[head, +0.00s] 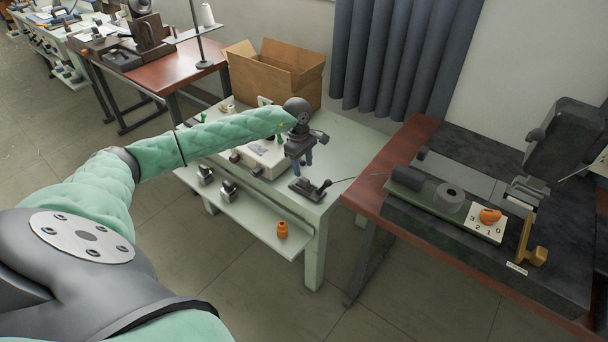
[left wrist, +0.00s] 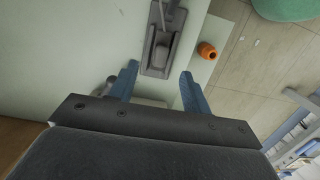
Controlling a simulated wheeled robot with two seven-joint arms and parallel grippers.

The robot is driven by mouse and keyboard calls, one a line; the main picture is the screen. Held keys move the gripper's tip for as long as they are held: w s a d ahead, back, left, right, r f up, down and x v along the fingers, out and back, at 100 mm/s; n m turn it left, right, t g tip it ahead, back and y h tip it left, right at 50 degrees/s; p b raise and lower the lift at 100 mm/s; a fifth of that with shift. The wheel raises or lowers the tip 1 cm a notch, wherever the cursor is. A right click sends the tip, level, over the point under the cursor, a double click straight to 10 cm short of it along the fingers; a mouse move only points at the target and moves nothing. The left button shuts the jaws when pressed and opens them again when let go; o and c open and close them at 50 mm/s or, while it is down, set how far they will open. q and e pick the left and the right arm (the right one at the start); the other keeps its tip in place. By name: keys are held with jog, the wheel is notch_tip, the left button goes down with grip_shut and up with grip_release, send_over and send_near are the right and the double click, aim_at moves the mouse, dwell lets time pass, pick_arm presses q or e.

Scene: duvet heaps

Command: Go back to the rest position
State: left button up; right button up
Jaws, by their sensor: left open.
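My left arm, in a quilted green sleeve, reaches in from the left of the head view. Its gripper (head: 302,162) is over the pale green table (head: 345,150), with its blue fingers pointing down. In the left wrist view the two blue fingers (left wrist: 158,74) stand apart with nothing held between them. A dark lever device (head: 311,187) lies on the table just below and in front of the fingers; it also shows beyond the fingertips in the left wrist view (left wrist: 161,42). My right gripper is not in view.
A cardboard box (head: 262,80) stands at the table's back. An orange item (head: 282,230) sits on the lower front shelf (head: 245,218). A red-brown bench (head: 390,165) with a dark machine is at right. Floor (head: 250,300) is clear in front.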

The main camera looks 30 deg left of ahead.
pick_arm(q)
jog(key=shift+r, duration=0.4)
dwell(0.4)
